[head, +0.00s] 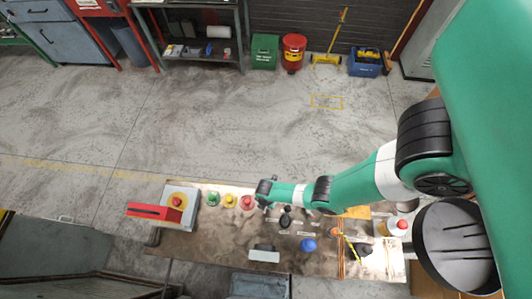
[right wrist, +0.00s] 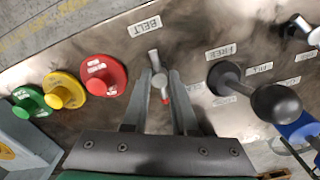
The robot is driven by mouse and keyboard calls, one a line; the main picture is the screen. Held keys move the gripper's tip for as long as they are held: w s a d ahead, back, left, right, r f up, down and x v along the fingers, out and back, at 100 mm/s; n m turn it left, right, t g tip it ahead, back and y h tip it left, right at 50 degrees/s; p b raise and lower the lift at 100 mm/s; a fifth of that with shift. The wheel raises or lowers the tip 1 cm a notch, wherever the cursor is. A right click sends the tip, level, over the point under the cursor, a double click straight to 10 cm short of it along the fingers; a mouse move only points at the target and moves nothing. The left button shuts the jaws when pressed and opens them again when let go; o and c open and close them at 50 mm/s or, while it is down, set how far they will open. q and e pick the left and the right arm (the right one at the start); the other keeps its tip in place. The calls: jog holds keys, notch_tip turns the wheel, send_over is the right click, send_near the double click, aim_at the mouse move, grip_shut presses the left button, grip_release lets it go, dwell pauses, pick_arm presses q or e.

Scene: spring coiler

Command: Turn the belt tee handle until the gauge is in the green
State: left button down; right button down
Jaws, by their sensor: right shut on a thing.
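The belt tee handle (right wrist: 154,59) is a small silver bar with a red tip, standing on the brown metal panel below the BELT label (right wrist: 140,27) in the right wrist view. My right gripper (right wrist: 158,80) has one finger on each side of the handle and is shut on it. The fingers hide part of the bar. In the head view my right arm reaches in from the right, and its wrist (head: 268,192) is over the panel (head: 222,240); the handle is hard to make out there. I cannot pick out the gauge. My left gripper is not in view.
Red (right wrist: 103,80), yellow (right wrist: 64,90) and green (right wrist: 28,101) buttons are left of the handle. A black ball-knob lever (right wrist: 275,102) stands close on the right, by the FREE label. A blue knob (head: 307,245) is further right.

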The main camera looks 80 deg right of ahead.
jog(key=m, duration=0.9)
jog(key=shift+s+m, duration=0.1)
jog(key=shift+m, duration=0.2)
jog(key=m, duration=0.4)
jog(key=shift+a+m, duration=0.1)
jog(key=shift+m, duration=0.2)
jog(key=m, duration=0.4)
jog(key=shift+m, duration=0.3)
jog(key=c, duration=0.7)
grip_release()
jog(key=shift+r, duration=0.1)
